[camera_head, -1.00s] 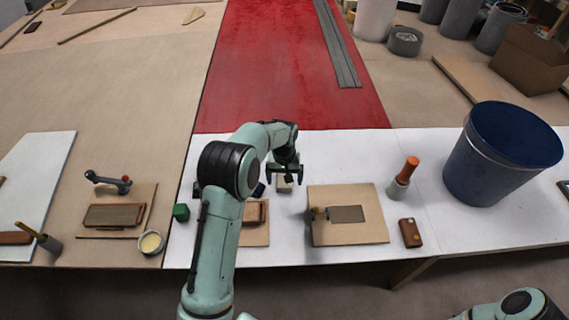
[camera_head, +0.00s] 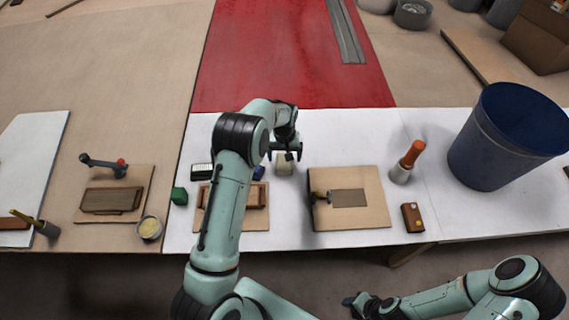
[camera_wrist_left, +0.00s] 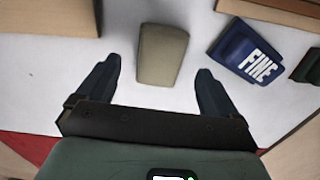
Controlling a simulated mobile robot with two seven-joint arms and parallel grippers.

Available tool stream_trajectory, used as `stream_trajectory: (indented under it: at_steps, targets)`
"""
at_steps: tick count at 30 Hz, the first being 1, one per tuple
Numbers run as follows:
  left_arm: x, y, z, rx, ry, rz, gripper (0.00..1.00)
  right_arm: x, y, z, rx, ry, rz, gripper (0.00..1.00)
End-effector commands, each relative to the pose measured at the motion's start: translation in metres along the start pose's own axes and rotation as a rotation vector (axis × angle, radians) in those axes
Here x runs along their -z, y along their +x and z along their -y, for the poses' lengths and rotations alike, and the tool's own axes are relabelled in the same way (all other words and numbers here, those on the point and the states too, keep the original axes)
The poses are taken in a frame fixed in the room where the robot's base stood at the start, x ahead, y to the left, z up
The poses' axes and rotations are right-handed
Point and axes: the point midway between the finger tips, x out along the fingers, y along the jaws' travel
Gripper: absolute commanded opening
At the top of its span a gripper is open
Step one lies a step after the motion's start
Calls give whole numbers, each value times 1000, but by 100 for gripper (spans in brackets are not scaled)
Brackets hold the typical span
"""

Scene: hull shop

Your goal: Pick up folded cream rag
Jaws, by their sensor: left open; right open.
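The folded cream rag (camera_head: 284,166) lies on the white table covering, just in front of my left gripper (camera_head: 287,152). In the left wrist view the rag (camera_wrist_left: 162,55) is a small beige block, upright in the picture. The fingers of my left gripper (camera_wrist_left: 158,70) are spread wide, one on each side of its near end, with gaps between. The gripper is empty. I cannot tell its height above the table. My right gripper (camera_head: 358,303) is open and empty, low in the head view, away from the rag.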

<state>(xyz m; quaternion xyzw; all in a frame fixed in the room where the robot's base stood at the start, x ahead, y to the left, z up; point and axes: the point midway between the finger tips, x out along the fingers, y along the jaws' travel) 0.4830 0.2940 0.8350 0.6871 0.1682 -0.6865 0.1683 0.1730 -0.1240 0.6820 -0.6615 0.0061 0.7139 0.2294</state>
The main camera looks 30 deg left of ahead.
Motion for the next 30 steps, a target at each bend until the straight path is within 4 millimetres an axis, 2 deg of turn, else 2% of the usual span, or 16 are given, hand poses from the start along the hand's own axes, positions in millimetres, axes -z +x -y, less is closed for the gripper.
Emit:
stream_trajectory:
  at_steps: [9,18,23,24,30]
  targets:
    - [4,43,0,1,0,2,94,11,-10,7,5,-5,-13,43]
    - [3,48,0,0,1,1,94,10,-9,7,4,-5,-13,43]
    - [3,48,0,0,0,1,42,10,-9,7,4,-5,-13,43]
    - [3,48,0,0,0,1,38,10,-9,7,4,-5,-13,43]
    - [4,48,0,0,0,0,38,10,-9,7,4,-5,-13,43]
